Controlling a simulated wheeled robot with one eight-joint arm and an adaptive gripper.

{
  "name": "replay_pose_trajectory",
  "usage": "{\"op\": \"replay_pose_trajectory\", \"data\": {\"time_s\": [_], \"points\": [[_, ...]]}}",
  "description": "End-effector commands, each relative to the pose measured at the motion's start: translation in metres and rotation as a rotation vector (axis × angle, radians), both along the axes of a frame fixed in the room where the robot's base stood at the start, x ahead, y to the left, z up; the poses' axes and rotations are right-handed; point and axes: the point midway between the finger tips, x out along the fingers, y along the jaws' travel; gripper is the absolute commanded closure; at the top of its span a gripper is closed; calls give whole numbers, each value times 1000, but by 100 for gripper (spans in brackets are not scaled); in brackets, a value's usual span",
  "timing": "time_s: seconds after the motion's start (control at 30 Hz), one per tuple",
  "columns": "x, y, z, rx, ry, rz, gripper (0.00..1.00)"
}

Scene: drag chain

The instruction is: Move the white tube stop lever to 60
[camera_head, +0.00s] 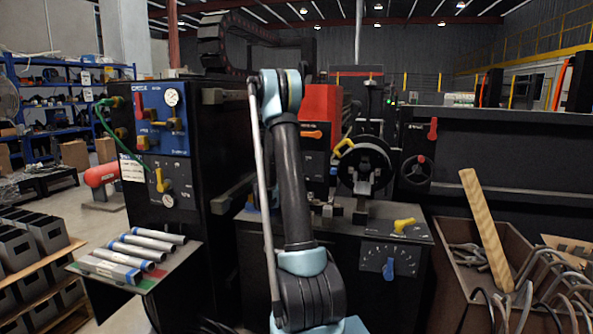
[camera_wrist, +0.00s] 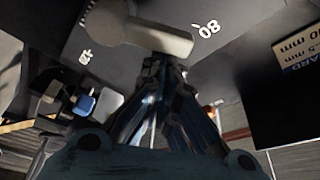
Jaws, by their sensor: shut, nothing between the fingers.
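A pale grey-white lever (camera_wrist: 150,34) fills the upper middle of the wrist view, with a round hub at its upper left and an arm reaching right. It lies on a dark panel (camera_wrist: 222,12) with white marks. The mark right of the lever's end looks like "08" or "80"; another mark at the left is hard to read. My gripper (camera_wrist: 165,68) is shut, with its fingertips just below the lever arm; I cannot tell whether they touch it. In the head view my arm hides the gripper, and I cannot make out this lever.
A sign with "mm" text (camera_wrist: 301,46) stands at the right of the wrist view, and a blue part (camera_wrist: 85,104) at the left. The head view shows metal tubes (camera_head: 145,248) on a stand and a bin with bent rods and a wooden board (camera_head: 486,225).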

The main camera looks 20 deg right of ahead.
Motion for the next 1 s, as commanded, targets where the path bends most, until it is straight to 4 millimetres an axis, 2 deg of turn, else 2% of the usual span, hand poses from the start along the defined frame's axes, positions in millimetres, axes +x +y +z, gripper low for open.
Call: {"op": "replay_pose_trajectory", "data": {"time_s": [0.17, 0.6, 1.0], "points": [[6, 10, -2, -129, 80, 1, 100], [19, 30, -12, -120, 75, 2, 100], [24, 38, -21, -118, 75, 2, 100]]}}
